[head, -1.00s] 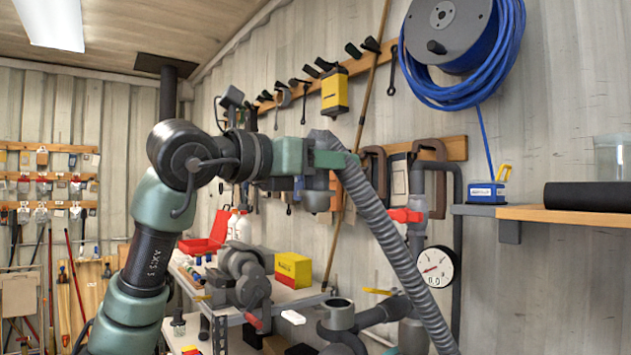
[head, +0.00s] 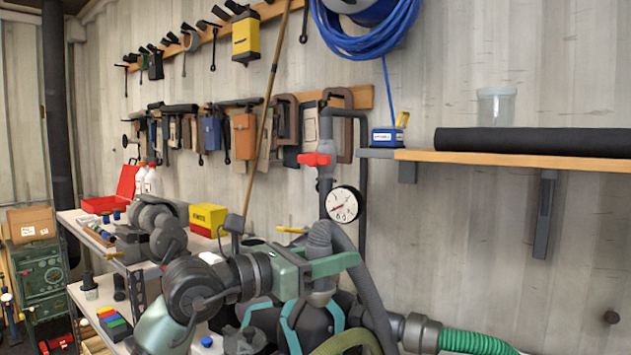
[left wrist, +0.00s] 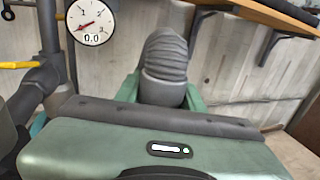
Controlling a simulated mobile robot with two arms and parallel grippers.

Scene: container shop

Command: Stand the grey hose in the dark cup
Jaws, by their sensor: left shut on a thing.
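The ribbed grey hose (head: 367,285) is held by my left gripper (head: 322,268) low in the middle of the head view. From the grip it arches over and hangs down to the right. Its smooth end shows just under the jaws. In the left wrist view the hose (left wrist: 165,55) stands between the green fingers of the left gripper (left wrist: 163,92). A dark round rim (head: 254,241) left of the gripper may be the dark cup; my arm hides most of it, so I cannot be sure. The hose end is apart from this rim. My right gripper is not in view.
A dark body with teal straps (head: 310,322) is close below the hose end. A green hose (head: 478,342) runs off at lower right. The gauge (head: 342,205) and red valve (head: 313,160) are behind.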

